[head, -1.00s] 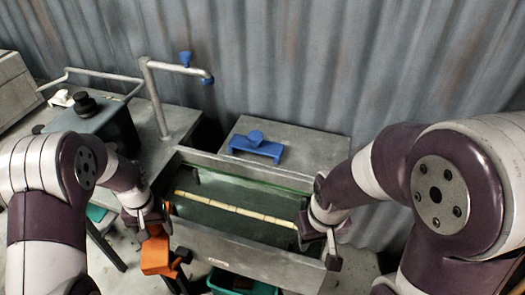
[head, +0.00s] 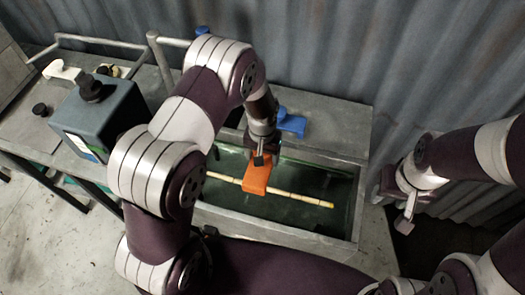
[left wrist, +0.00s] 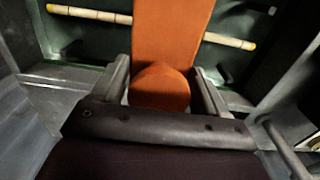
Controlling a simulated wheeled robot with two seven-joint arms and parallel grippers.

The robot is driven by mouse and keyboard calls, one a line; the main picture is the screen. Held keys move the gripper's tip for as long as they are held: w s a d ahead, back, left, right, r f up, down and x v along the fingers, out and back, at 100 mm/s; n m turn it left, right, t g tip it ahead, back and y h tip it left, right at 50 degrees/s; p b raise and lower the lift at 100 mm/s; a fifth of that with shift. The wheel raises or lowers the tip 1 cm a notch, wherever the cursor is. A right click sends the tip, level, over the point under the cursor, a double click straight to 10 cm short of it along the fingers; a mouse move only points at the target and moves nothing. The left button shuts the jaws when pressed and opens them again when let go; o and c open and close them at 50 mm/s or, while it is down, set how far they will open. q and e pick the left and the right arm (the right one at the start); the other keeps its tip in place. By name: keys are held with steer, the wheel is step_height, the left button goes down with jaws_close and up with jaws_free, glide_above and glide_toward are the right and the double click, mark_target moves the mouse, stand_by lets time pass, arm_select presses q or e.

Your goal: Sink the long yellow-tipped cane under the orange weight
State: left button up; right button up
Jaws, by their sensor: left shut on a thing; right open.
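The long pale cane (head: 305,198) lies lengthwise in the green-lined trough, its yellow tip (head: 329,205) at the right. The orange weight (head: 257,172) is over the cane's middle. My left gripper (head: 262,158) is shut on the weight's knob, from above. In the left wrist view the knob (left wrist: 160,88) sits between both fingers, and the cane (left wrist: 90,14) passes beneath the weight, showing on both sides. I cannot tell whether weight and cane touch. My right gripper (head: 404,222) is open and empty, outside the trough at the right.
The metal trough (head: 290,236) has raised walls around the cane. A blue clamp-like piece (head: 291,124) sits on the grey bench behind it, partly hidden by my left arm. A dark box with a black knob (head: 98,118) stands at the left. The corrugated wall closes the back.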

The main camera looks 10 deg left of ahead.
arm_select(q)
steer(key=f, duration=0.1)
steer(key=b, duration=0.1)
steer(key=f+b, duration=0.1)
steer(key=shift+s+d+f, duration=0.3)
step_height(320, 180, down, 10)
steer(key=b, duration=0.7)
steer(key=shift+w+a+r, duration=0.1)
steer(key=shift+r, duration=0.05)
steer(key=shift+w+f+b, duration=0.1)
steer(key=shift+f+b, duration=0.2)
steer(key=shift+f, duration=0.2)
steer(key=shift+f+b, duration=2.7)
steer(key=shift+f, duration=0.8)
